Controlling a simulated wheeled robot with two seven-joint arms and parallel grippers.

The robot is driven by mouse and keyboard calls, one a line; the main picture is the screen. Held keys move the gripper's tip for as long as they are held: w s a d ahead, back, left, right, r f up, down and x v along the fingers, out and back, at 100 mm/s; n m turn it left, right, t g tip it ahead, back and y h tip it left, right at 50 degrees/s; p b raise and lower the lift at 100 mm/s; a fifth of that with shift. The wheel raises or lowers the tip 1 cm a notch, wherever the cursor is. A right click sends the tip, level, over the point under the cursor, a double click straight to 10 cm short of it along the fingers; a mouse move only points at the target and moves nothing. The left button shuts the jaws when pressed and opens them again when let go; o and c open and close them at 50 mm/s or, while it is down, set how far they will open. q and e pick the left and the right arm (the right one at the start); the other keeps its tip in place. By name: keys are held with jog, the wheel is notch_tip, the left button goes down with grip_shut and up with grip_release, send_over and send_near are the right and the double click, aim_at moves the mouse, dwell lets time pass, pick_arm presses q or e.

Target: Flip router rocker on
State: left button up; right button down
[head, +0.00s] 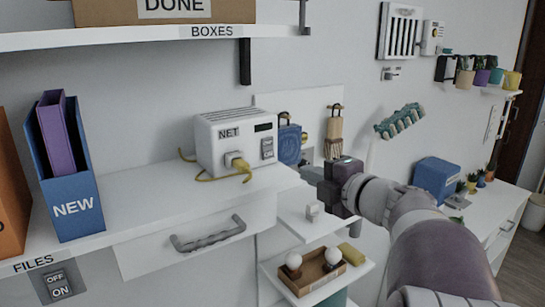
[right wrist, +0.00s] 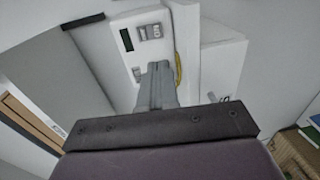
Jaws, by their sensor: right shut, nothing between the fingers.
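The router (head: 222,136) is a white box marked NET on the white shelf, with a dark display and a yellow plug on its front. Its rocker (head: 267,149) is a small grey switch at the front's right side; I cannot tell its position. My right gripper (head: 308,173) is shut and empty, right of and slightly below the rocker, apart from it. In the right wrist view, the shut fingers (right wrist: 157,70) point toward the router front (right wrist: 136,55), with the rocker (right wrist: 150,31) just beyond their tips. My left gripper is not in view.
A yellow cable (head: 215,178) lies before the router. A drawer handle (head: 208,236) juts out below. A tray with bulbs (head: 315,275) sits on a lower shelf. A separate OFF/ON switch (head: 59,284) is at lower left. A blue NEW file holder (head: 73,207) stands left; the shelf between is clear.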

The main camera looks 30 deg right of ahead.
jog(key=s+d, duration=0.2)
jog(key=p, duration=0.3)
send_near(269, 156)
jog(key=w, duration=0.4)
jog(key=w+p, duration=0.1)
jog(key=w, duration=0.1)
jog(key=shift+a+f, duration=0.25)
jog(key=shift+a, duration=0.15)
jog(key=shift+w+f, duration=0.1)
jog(key=shift+w, duration=0.3)
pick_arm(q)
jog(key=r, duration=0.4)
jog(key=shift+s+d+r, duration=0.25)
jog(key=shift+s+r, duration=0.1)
pick_arm(e)
jog(key=shift+d, duration=0.1)
jog(key=shift+s, duration=0.1)
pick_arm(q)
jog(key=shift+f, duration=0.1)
